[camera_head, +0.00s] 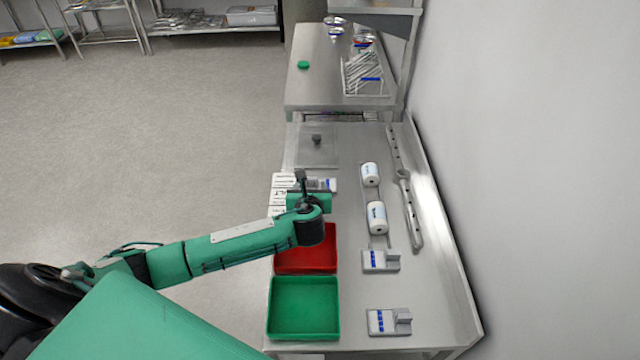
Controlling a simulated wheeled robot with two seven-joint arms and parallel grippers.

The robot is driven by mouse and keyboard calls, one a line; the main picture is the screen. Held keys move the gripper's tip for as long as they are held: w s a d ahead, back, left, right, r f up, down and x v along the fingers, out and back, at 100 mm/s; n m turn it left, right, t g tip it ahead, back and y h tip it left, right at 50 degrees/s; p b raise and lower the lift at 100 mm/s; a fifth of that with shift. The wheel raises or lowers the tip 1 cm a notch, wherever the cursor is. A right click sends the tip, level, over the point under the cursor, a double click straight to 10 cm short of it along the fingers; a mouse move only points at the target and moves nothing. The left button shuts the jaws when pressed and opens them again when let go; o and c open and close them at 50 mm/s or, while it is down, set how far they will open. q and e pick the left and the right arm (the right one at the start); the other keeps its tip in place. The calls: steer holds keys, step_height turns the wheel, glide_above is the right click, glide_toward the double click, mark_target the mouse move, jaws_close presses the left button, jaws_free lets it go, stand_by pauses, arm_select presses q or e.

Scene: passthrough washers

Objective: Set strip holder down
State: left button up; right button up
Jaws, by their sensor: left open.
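Strip holders, grey with blue-and-white strips, show on the steel table (350,345): one (380,260) right of the red tray and one (389,322) at the near right. A similar blue-and-white one (323,184) lies at mid-table, just beyond my left wrist and partly hidden by it. My left gripper (301,180) is over the table's left side beside this far holder. It is open; I cannot tell whether its fingers touch anything. My right gripper is out of view.
A red tray (306,270) and a green tray (304,338) line the left edge. White labelled pieces (283,182) lie near my gripper. A clear lidded plate (317,158) lies beyond.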

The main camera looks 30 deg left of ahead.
mark_target(311, 180)
arm_select(q)
steer(key=shift+w+a+f, duration=0.1)
steer(key=shift+w+a, duration=0.05)
steer(key=shift+w, duration=0.2)
steer(key=shift+w+a, duration=0.15)
steer(key=shift+w, duration=0.1)
steer(key=p+x, duration=0.1)
steer(key=x, duration=0.2)
steer(key=shift+w+p, duration=0.1)
steer(key=shift+p, duration=0.2)
steer(key=shift+w+a+f, duration=0.15)
steer(key=shift+w+f, duration=0.2)
steer(key=shift+w, duration=0.2)
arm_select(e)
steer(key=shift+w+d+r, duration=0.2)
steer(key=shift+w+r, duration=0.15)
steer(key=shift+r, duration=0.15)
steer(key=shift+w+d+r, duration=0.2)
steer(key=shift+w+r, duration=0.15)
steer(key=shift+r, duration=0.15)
arm_select(q)
jaws_close()
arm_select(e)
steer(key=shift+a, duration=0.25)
arm_select(q)
steer(key=shift+r, duration=0.1)
